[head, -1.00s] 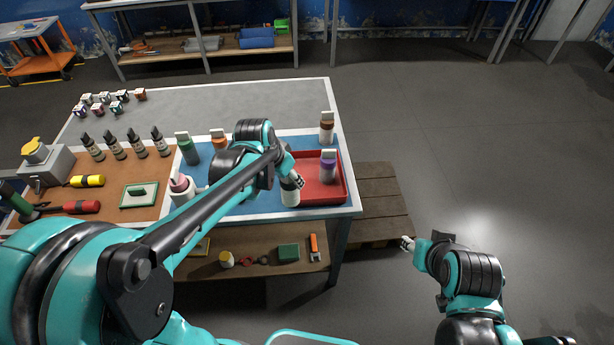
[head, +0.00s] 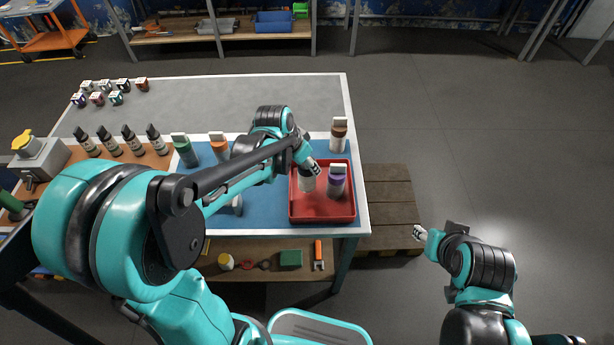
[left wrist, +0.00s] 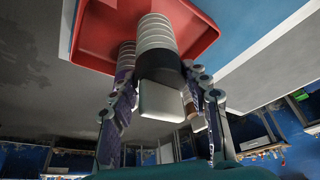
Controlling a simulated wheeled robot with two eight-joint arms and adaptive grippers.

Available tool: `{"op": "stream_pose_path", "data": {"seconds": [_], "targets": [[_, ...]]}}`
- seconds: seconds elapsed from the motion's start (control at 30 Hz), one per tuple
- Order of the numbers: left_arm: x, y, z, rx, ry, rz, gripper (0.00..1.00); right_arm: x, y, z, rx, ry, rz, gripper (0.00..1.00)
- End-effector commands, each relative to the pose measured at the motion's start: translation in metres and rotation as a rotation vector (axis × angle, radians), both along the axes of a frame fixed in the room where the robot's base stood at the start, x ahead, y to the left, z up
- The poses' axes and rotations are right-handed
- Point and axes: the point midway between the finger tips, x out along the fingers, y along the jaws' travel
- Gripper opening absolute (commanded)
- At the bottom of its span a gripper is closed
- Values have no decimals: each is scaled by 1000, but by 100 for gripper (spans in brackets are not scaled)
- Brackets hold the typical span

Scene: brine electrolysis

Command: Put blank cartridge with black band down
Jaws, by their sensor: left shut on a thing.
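My left gripper (head: 311,166) is shut on the blank cartridge with black band (head: 306,183). In the left wrist view the cartridge (left wrist: 156,60) shows a white ribbed body, a black band and a white cap between the two fingers (left wrist: 165,108). It is over the left part of the red tray (head: 322,218). I cannot tell whether its base touches the tray floor. A purple-banded cartridge (head: 337,184) stands in the tray just to its right. My right gripper (head: 418,233) is off to the right above the floor, too small to read.
A brown-banded cartridge (head: 339,134) stands behind the tray. Green (head: 185,151) and orange (head: 219,146) ones stand to the left on the blue mat (head: 265,214). Dark-capped bottles (head: 131,141) stand farther left. The tray's front part looks clear.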

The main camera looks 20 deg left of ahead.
Motion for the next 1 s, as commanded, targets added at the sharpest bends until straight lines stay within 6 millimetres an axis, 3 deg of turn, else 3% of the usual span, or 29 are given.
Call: {"op": "stream_pose_path", "data": {"seconds": [0.37, 0.73, 0.77, 0.8, 0.83, 1.0], "targets": [[1, 0, -43, 0, -1, 0, 12, 0, 0, -17, 0, 0, 0, 40], [0, 0, -46, 0, -1, 0, 12, 0, 0, -20, 0, 0, 0, 40], [0, 0, -46, 0, 0, 0, 52, 0, 0, -19, 0, 0, 0, 40], [0, 0, -45, 0, 0, 0, 62, 0, 0, -19, 0, 0, 0, 40], [0, 0, -45, 0, 0, 0, 67, 0, 0, -18, 0, 0, 0, 40], [0, 0, -45, 0, 0, 0, 67, 0, 0, -18, 0, 0, 0, 40]]}}
